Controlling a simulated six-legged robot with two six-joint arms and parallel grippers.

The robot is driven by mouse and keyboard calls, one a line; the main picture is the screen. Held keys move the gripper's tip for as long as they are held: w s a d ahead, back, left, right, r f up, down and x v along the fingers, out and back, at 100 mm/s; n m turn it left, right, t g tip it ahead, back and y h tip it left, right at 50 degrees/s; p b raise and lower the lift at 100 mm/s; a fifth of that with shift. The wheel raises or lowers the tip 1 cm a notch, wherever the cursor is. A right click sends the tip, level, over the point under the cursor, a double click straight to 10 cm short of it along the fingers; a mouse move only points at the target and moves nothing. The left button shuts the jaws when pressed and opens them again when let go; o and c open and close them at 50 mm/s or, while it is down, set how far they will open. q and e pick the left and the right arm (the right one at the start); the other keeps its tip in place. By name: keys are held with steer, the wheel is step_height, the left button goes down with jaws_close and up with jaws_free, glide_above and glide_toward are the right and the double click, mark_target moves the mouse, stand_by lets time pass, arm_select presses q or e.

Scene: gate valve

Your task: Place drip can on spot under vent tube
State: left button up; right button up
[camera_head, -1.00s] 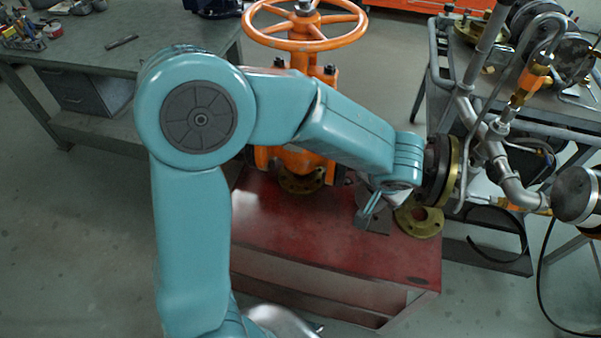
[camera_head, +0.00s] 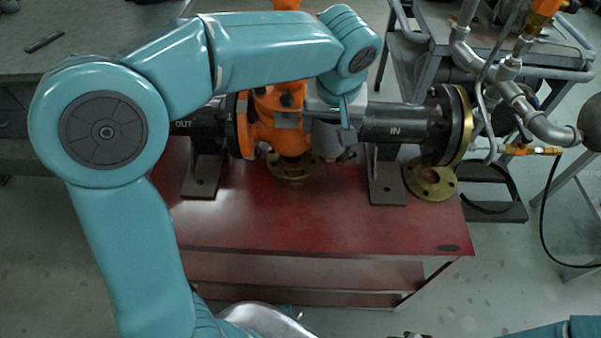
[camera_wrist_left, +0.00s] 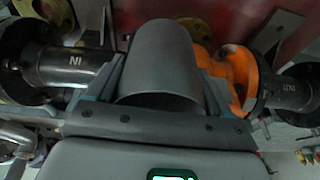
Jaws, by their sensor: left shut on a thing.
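The drip can is a plain grey cylinder (camera_wrist_left: 160,55) in the left wrist view. My left gripper (camera_wrist_left: 162,82) is shut on it, with one finger on each side. I cannot make out the vent tube. My right gripper is not in view.
The orange gate valve (camera_head: 290,135) stands on the red bench (camera_head: 320,225) between black pipe ends on dark supports. A brass flange (camera_head: 430,180) lies at the bench's right edge. Grey pipework (camera_head: 515,100) stands at the right. The bench front is clear.

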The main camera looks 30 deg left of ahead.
arm_select(q)
steer(key=shift+s+f, duration=0.1)
steer(key=shift+f, duration=0.2)
steer(key=shift+n, duration=0.3)
steer(key=f+b, duration=0.5)
steer(key=f, duration=1.4)
steer(key=shift+d+f, duration=0.15)
steer(key=shift+d, duration=0.05)
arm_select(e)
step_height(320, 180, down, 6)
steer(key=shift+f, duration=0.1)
arm_select(q)
steer(key=shift+f, duration=0.15)
steer(key=o, duration=1.1)
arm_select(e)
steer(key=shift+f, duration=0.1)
